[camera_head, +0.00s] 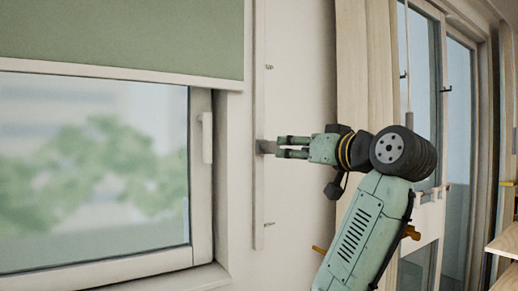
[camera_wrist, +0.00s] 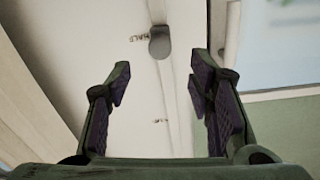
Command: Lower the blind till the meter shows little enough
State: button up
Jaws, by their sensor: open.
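The green blind (camera_head: 120,35) hangs partly down over the window, its pale bottom bar (camera_head: 120,72) across the upper part of the pane. A narrow vertical rail (camera_head: 259,195) is on the wall right of the window. A small dark knob (camera_head: 266,147) sits on it about midway; the knob also shows in the wrist view (camera_wrist: 159,42). My gripper (camera_head: 280,147) is open, its fingertips close to the knob. In the wrist view the knob appears beyond the gap between the fingers (camera_wrist: 158,80), not clasped; contact cannot be told. No meter is in view.
The window handle (camera_head: 207,137) is to the left. A curtain (camera_head: 352,60) and glazed doors (camera_head: 455,120) are to the right, a wooden shelf (camera_head: 503,243) at the lower right.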

aim_at(274, 147)
jog(key=p+x, duration=0.2)
jog(key=x, duration=0.3)
jog(key=p+x, duration=0.2)
jog(key=x, duration=0.3)
jog(key=shift+r, duration=0.2)
jog(key=shift+w+a+f, duration=0.15)
jog(key=shift+w+a, duration=0.1)
jog(key=shift+w, duration=0.1)
jog(key=shift+c, duration=0.2)
grip_shut()
